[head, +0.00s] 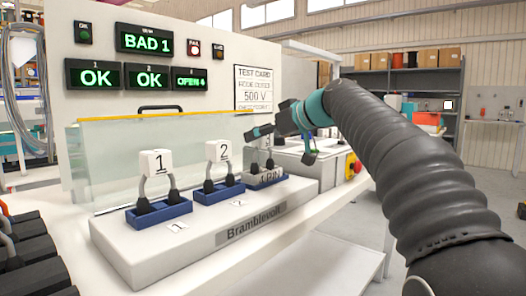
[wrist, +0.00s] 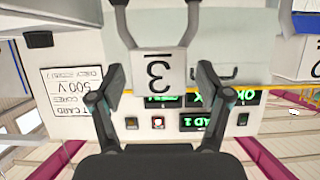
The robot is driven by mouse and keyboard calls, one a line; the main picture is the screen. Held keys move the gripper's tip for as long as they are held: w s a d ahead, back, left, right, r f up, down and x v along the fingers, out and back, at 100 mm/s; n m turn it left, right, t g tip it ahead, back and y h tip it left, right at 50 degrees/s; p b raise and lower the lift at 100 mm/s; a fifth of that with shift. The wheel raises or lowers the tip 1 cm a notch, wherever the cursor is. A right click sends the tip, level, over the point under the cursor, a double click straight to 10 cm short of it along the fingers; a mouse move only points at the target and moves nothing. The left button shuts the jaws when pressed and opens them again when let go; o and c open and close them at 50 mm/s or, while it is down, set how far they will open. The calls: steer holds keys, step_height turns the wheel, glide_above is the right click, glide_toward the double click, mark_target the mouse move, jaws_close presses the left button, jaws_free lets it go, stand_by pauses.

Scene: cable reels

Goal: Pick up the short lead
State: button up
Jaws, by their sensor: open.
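Three looped leads with white number tags stand on the white Bramblevolt fixture (head: 150,256). Lead 1 (head: 155,163) and lead 2 (head: 217,151) stand upright in blue holders. My gripper (head: 279,147) is open at lead 3. In the wrist view, upside down, the tag of lead 3 (wrist: 159,72) lies between the open fingers of my gripper (wrist: 160,80), with gaps on both sides. Which lead is the short one is not marked.
A clear screen (head: 120,150) stands behind the leads. The panel shows BAD 1 (head: 146,40), OK for 1 (head: 95,77) and 2 (head: 146,77), and OPEN for the third (head: 190,78).

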steer(key=c, duration=1.3)
steer(key=shift+c, duration=0.2)
steer(key=shift+r, duration=0.2)
